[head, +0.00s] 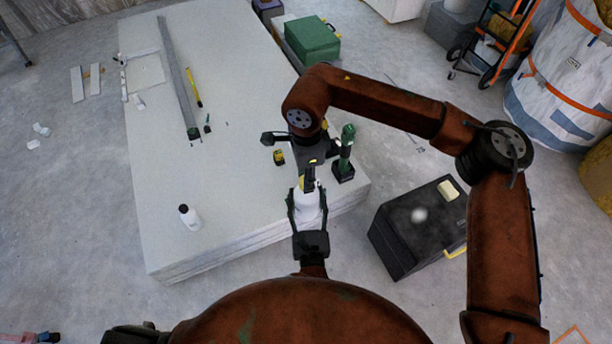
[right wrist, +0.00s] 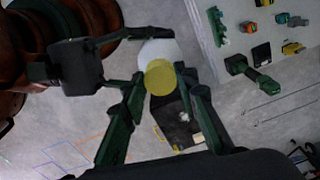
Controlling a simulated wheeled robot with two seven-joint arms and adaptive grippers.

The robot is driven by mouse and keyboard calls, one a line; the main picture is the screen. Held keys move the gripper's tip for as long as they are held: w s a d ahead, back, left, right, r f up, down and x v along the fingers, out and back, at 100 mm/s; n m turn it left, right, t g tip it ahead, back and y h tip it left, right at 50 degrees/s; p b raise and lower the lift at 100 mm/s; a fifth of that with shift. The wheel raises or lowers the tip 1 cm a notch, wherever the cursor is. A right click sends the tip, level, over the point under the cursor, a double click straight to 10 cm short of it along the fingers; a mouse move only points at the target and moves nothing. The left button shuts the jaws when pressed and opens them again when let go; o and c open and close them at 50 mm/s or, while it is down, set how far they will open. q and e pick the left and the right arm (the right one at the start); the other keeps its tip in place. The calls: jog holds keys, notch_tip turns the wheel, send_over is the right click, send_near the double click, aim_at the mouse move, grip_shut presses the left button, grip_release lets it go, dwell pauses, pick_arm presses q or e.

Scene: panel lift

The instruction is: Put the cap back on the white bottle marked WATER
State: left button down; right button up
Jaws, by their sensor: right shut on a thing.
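A white bottle (head: 307,204) stands upright between the green fingers of my left gripper (head: 307,208), by the near edge of the panel stack. Its label cannot be read. My right gripper (head: 308,180) is just above the bottle, pointing down. It is shut on a round yellow cap (right wrist: 160,77), which shows between its fingers in the right wrist view. There the cap overlaps the white bottle (right wrist: 158,49) behind it; I cannot tell whether they touch. My left gripper (right wrist: 122,75) comes in from the left in that view.
Another white bottle with a dark cap (head: 189,217) stands on the panel stack (head: 240,240). A green drill (head: 346,155) and a small yellow item (head: 279,157) are near my right gripper. A black toolbox (head: 415,235) stands on the floor at right.

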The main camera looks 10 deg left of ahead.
jog(key=m, duration=1)
jog(key=shift+w, duration=0.1)
jog(key=m, duration=0.5)
jog(key=shift+m, duration=0.4)
jog(key=m, duration=0.6)
jog(key=shift+w, duration=0.1)
jog(key=m, duration=0.9)
jog(key=shift+d+m, duration=0.1)
jog(key=shift+m, duration=0.3)
jog(key=m, duration=0.5)
jog(key=shift+m, duration=0.4)
jog(key=m, duration=0.4)
